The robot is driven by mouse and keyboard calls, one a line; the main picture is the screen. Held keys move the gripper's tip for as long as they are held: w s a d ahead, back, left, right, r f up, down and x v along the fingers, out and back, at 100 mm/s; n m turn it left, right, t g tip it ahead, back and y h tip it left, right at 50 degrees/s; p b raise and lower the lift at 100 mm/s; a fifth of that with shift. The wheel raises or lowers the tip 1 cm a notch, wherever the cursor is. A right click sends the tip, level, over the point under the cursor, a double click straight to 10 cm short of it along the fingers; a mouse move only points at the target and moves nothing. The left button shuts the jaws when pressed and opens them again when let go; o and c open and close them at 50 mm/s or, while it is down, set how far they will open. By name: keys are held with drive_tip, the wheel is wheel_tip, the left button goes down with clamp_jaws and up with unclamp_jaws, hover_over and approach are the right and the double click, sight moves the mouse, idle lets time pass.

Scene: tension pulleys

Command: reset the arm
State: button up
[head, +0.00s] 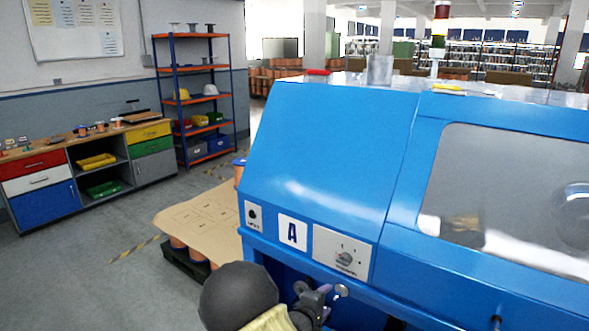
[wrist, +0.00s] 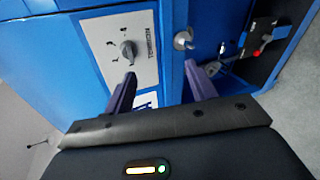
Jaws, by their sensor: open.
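My gripper (head: 316,296) is at the lower middle of the head view, close to the front of a large blue machine (head: 330,150). In the wrist view my gripper (wrist: 162,80) has its two dark fingers apart with nothing between them. Beyond the left finger is a grey panel with a rotary knob (wrist: 127,50). Beyond the right finger is a small round metal knob (wrist: 183,40) on the blue front.
A pallet with a cardboard sheet (head: 200,222) stands left of the machine. A workbench with coloured drawers (head: 40,162) and an orange-and-blue shelf (head: 195,38) line the left wall. Grey floor (head: 90,260) at the left is clear.

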drive_tip(key=s+d+r+m+g+y+p, duration=0.1)
drive_tip(key=s+d+r+m+g+y, duration=0.1)
drive_tip(key=s, duration=0.6)
drive_tip(key=s+d+r+m+g+y+p, duration=0.1)
drive_tip(key=s+d+r+m+g+y, duration=0.1)
drive_tip(key=s+r+m, duration=0.4)
drive_tip(key=s+d+r+m+g+y+p, duration=0.2)
drive_tip(key=s+d+r+m+g+y, duration=0.1)
drive_tip(key=s, duration=0.9)
drive_tip(key=shift+r+m+g+y, duration=0.3)
drive_tip(key=shift+r+m+g, duration=0.35)
drive_tip(key=shift+m+g, duration=0.4)
